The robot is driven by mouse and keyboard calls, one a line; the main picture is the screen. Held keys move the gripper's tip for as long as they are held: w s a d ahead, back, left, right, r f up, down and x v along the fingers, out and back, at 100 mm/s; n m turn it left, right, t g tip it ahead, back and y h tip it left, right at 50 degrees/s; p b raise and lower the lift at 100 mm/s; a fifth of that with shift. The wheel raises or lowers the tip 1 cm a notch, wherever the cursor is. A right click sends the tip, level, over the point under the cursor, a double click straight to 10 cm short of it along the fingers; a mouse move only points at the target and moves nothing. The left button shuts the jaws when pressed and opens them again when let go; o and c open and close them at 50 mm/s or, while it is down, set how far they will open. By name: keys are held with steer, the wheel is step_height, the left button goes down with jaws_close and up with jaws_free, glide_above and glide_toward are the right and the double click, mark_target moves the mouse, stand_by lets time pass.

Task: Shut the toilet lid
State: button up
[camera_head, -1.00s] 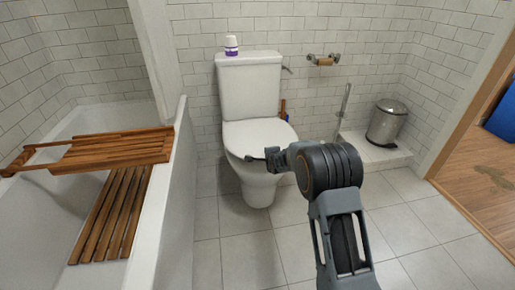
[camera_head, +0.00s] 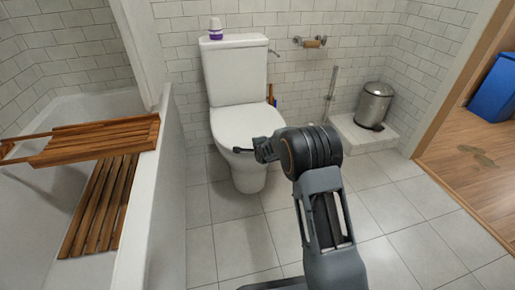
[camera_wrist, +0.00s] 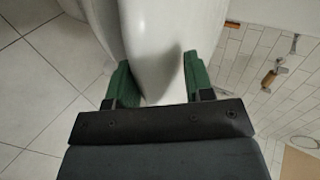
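The white toilet (camera_head: 250,178) stands against the back wall, its tank (camera_head: 235,75) upright behind the bowl. The toilet lid (camera_head: 240,124) lies flat over the bowl and looks shut. My gripper (camera_head: 240,150) is in front of the bowl's front edge in the head view, small and partly hidden by my wrist. In the wrist view my gripper (camera_wrist: 158,85) has its two green fingers apart, with the white toilet (camera_wrist: 165,40) showing between and beyond them. I cannot tell whether the fingers touch it. Nothing is held.
A bathtub (camera_head: 170,170) with a wooden rack (camera_head: 95,140) is on the left. A purple-and-white bottle (camera_head: 215,30) stands on the tank. A paper holder (camera_head: 310,42) is on the wall. A metal bin (camera_head: 374,103) stands at the right. Floor tiles (camera_head: 395,190) right of my arm are clear.

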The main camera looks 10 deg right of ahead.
steer(key=shift+d+r, duration=0.1)
steer(key=shift+r, duration=0.1)
steer(key=p+v, duration=0.4)
steer(key=v, duration=0.9)
steer(key=shift+s+p, duration=0.35)
steer(key=shift+p, duration=0.05)
steer(key=shift+r, duration=0.15)
